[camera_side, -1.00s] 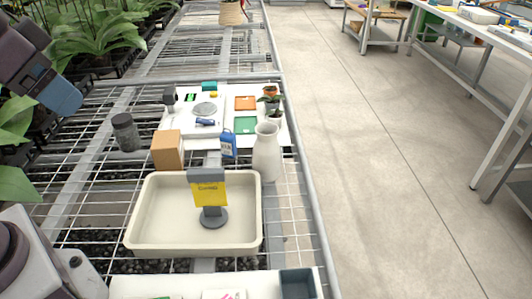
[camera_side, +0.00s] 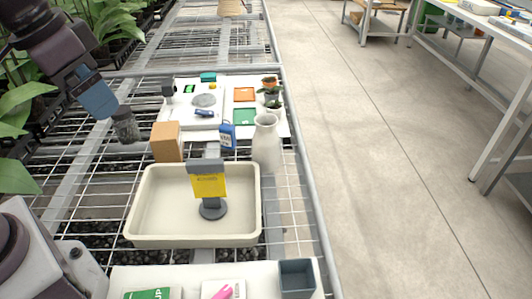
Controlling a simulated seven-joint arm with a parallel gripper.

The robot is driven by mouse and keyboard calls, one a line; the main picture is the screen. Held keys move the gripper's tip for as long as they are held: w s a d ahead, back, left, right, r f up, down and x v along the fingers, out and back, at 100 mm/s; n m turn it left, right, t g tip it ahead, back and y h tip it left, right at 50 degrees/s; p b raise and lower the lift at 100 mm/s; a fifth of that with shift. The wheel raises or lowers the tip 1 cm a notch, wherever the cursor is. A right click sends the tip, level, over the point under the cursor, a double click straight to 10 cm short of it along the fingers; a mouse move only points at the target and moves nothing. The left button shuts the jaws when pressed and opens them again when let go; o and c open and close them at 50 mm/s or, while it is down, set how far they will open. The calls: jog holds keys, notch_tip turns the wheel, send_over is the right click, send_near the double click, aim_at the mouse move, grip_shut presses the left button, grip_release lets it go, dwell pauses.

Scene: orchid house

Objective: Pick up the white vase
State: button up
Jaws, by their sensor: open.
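The white vase (camera_side: 266,148) stands upright at the right edge of the wire-mesh bench, right of the blue bottle and just behind the beige tray's right corner. It is fully in view, with nothing in front of it. My gripper (camera_side: 108,110) hangs at the upper left at the end of my arm, beside a dark jar (camera_side: 125,124) in the picture. Its blue end part shows, but its fingertips are hard to make out. It is open and far to the left of the vase, not touching it.
A beige tray (camera_side: 134,226) holds a stand with a yellow sign (camera_side: 209,186). A cardboard box (camera_side: 166,142) and blue bottle (camera_side: 227,137) stand behind it. A white board behind carries small items and potted plants (camera_side: 270,93). Leafy plants (camera_side: 95,25) fill the left.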

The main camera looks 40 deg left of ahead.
jog(key=w+d+f+n+g+y, duration=0.1)
jog(key=w+d+f+n+g, duration=0.2)
jog(key=w, duration=0.9)
jog(key=n+t+y, duration=0.2)
jog(key=n+y, duration=0.1)
jog(key=n, duration=0.5)
send_near(265, 124)
jog(key=x, duration=0.8)
jog(key=shift+s+d+f+n, duration=0.2)
jog(key=shift+s+f+n, duration=0.1)
jog(key=shift+f, duration=0.2)
jog(key=c, duration=1.5)
